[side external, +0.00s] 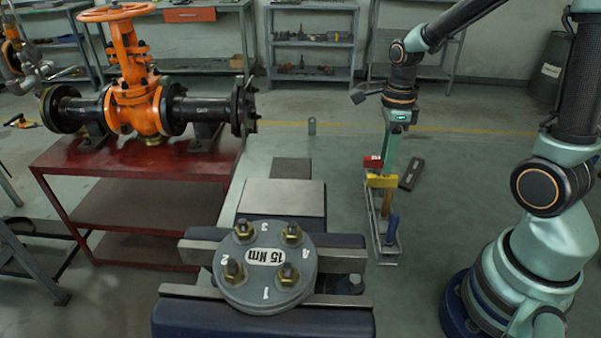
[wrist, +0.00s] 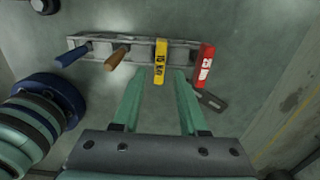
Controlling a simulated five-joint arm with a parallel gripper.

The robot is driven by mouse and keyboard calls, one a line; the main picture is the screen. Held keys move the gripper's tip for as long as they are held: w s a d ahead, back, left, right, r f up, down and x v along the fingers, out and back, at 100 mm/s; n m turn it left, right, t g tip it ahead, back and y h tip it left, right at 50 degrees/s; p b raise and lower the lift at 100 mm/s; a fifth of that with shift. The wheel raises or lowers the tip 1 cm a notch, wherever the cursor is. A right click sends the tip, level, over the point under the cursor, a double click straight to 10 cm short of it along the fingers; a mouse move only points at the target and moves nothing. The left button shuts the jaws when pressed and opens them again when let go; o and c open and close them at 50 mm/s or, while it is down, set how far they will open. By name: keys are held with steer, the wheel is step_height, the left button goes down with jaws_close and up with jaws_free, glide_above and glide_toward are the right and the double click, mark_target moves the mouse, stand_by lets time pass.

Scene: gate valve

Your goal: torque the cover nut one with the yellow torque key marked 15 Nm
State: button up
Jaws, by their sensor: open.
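The yellow torque key (side external: 382,181) sits in a rack next to a red key (side external: 373,162). In the wrist view the yellow key (wrist: 161,62) carries a 15 marking. My gripper (wrist: 158,76) is open, its fingertips just short of the yellow key and to either side of it; I see no contact. In the side view my gripper (side external: 388,165) points down over the rack. The round grey cover (side external: 252,291) has a "15 Nm" plate and numbers 1 to 4 between its brass nuts. The nut (side external: 287,273) and nut (side external: 233,270) flank number 1; I cannot tell which is nut one.
The rack (wrist: 104,41) also holds a blue-handled tool (wrist: 73,54) and a wooden-handled tool (wrist: 117,58). A dark flat piece (side external: 411,174) lies right of the rack. An orange gate valve (side external: 136,105) stands on a red table (side external: 130,157). Open floor separates rack and cover.

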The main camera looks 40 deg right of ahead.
mark_target(383, 176)
steer(key=shift+f, duration=2.55)
jaws_close()
steer(key=shift+r, duration=0.1)
steer(key=shift+r, duration=2.9)
